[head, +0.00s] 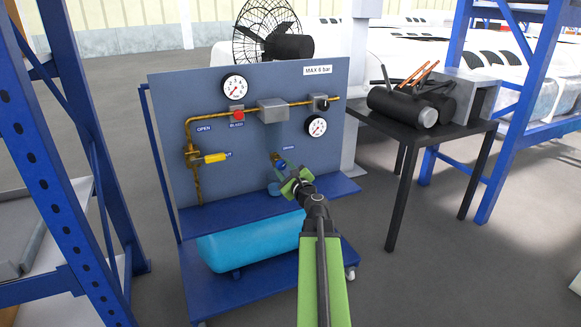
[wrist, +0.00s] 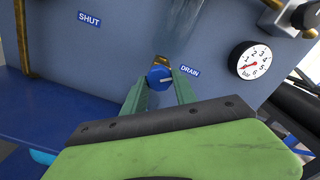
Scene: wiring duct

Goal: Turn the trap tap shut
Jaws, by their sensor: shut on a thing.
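The trap tap is a small blue round knob (wrist: 160,77) with a white pointer mark, below a brass fitting and beside the DRAIN label (wrist: 190,71). In the wrist view the mark points right, towards that label. My gripper (wrist: 158,88) has one green finger on each side of the knob and is shut on it. In the head view my gripper (head: 288,180) is low on the grey panel (head: 260,142), at the trap tap's brass fitting (head: 278,160); the knob is mostly hidden there.
On the panel are a yellow-handled valve (head: 216,157), a red bleed knob (head: 239,114), a black knob (head: 322,104) and two gauges (head: 235,87) (head: 315,126). A blue shelf (head: 225,213) and a light-blue tank (head: 250,241) lie below. A black table (head: 420,128) stands right; blue racks flank the cart.

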